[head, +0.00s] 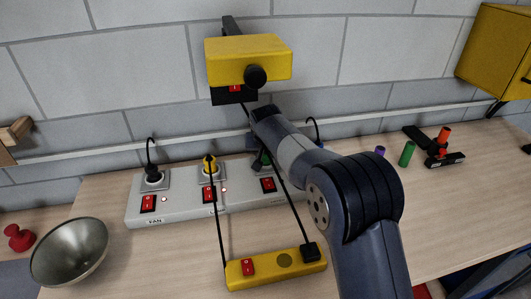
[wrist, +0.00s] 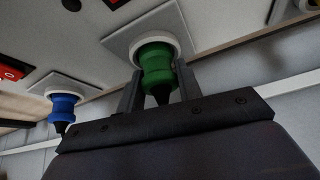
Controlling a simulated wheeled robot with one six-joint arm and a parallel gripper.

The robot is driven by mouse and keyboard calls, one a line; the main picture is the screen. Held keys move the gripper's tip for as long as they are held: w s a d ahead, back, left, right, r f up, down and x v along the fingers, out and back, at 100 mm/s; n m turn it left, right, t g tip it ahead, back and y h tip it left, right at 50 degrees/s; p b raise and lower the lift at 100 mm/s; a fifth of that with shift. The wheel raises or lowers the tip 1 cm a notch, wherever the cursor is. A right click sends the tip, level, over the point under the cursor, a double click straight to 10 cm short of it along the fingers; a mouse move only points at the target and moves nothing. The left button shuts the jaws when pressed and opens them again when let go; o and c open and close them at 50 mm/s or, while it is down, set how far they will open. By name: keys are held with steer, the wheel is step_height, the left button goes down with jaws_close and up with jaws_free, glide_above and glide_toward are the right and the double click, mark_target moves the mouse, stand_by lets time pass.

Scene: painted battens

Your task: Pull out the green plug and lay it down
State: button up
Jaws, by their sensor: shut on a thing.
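The green plug (wrist: 157,70) is seated in a round white socket on a grey square plate, in the wrist view. The two dark fingers of my gripper (wrist: 158,88) stand on either side of it and are shut on it. In the head view my gripper (head: 262,150) is over the right part of the grey power strip (head: 136,211). Only a little of the green plug (head: 263,158) shows there, the rest hidden by my arm. A blue plug (wrist: 63,106) sits in the neighbouring socket in the wrist view.
A black plug (head: 153,176) and a yellow plug (head: 209,166) sit in the strip's left sockets. A metal bowl (head: 70,252) is at left.

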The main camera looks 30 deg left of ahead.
steer(key=c, duration=0.3)
steer(key=shift+r, duration=0.1)
steer(key=shift+r+p, duration=1.25)
steer(key=shift+r, duration=0.2)
